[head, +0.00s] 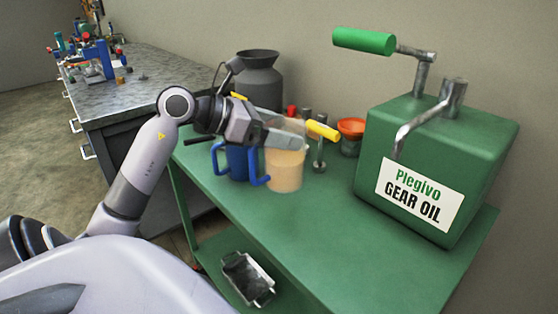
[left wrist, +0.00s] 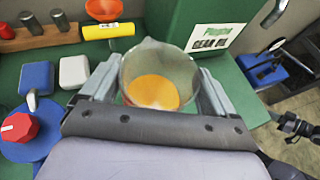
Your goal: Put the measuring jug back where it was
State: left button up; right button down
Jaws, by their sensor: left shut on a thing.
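The measuring jug (head: 285,172) is a clear vessel with tan-orange liquid, upright at the left part of the green bench top (head: 300,228). Its base appears to be on or very close to the bench; I cannot tell if it touches. My left gripper (head: 283,141) is shut on its upper part. In the left wrist view the jug (left wrist: 158,68) sits between the two fingers (left wrist: 155,82), its spout pointing away and orange liquid inside. A dark jointed shape at the right edge of that view may be my right gripper (left wrist: 300,126); its jaws are unclear.
A blue vessel with handles (head: 236,162) stands close left of the jug. Behind are a yellow-handled tool (head: 322,131), an orange-red funnel (head: 351,128) and a grey can (head: 259,80). A green gear oil box (head: 440,160) stands right. The front bench top is clear.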

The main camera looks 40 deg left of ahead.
aim_at(266, 154)
pick_arm(q)
jog(key=shift+f+b, duration=0.3)
jog(key=shift+f, duration=2.7)
jog(key=shift+f, duration=0.2)
jog(key=o, duration=1.5)
jog(key=shift+o, duration=0.2)
jog(key=shift+r, duration=0.2)
jog(key=shift+s+a, duration=0.15)
jog(key=shift+s, duration=0.1)
jog(key=v, duration=1.1)
jog(key=shift+s+b, duration=0.15)
jog(key=shift+b, duration=0.15)
